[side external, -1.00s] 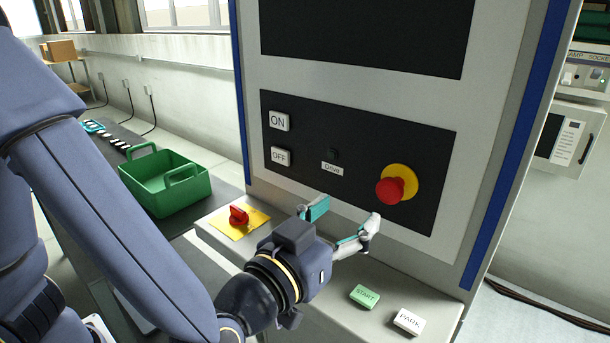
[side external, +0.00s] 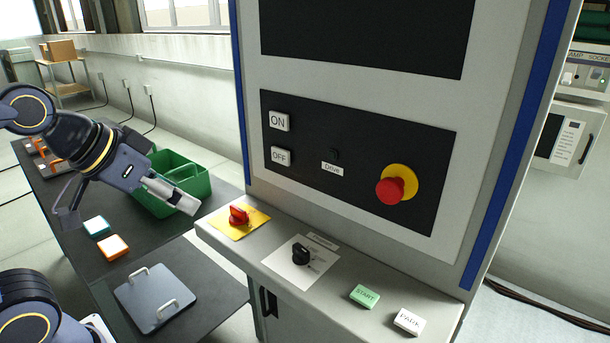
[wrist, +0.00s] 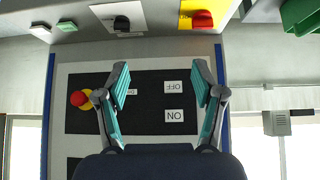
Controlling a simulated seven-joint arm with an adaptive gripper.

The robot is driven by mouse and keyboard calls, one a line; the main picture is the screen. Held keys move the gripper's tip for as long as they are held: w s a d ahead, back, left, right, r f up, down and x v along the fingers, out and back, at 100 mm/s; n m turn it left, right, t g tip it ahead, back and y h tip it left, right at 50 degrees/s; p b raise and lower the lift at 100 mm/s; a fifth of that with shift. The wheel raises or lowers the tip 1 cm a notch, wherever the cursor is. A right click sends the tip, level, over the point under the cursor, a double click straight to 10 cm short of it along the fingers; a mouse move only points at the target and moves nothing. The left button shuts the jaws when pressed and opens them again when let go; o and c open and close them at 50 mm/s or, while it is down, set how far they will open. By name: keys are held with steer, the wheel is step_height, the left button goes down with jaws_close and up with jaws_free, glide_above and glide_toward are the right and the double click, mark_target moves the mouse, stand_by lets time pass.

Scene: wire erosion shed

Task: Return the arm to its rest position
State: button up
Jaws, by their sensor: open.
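My gripper (side external: 128,208) is open and empty, raised over the dark table at the left of the side view, in front of the green basket. In the wrist view its two fingers (wrist: 160,78) stand wide apart with nothing between them. That view shows the machine's control panel (wrist: 150,92) upside down. My arm is folded back at the left edge of the side view, apart from the machine.
The machine's ledge carries a red switch (side external: 238,215), a black knob (side external: 302,254), a START button (side external: 364,296) and a PARK button (side external: 409,321). A green basket (side external: 190,206), a grey plate with handles (side external: 155,298) and two small blocks (side external: 112,247) are on the table.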

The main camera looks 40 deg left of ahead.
steer(key=s, duration=0.1)
steer(key=s+f+g, duration=0.2)
steer(key=shift+s+a+f, duration=0.2)
steer(key=shift+a, duration=0.1)
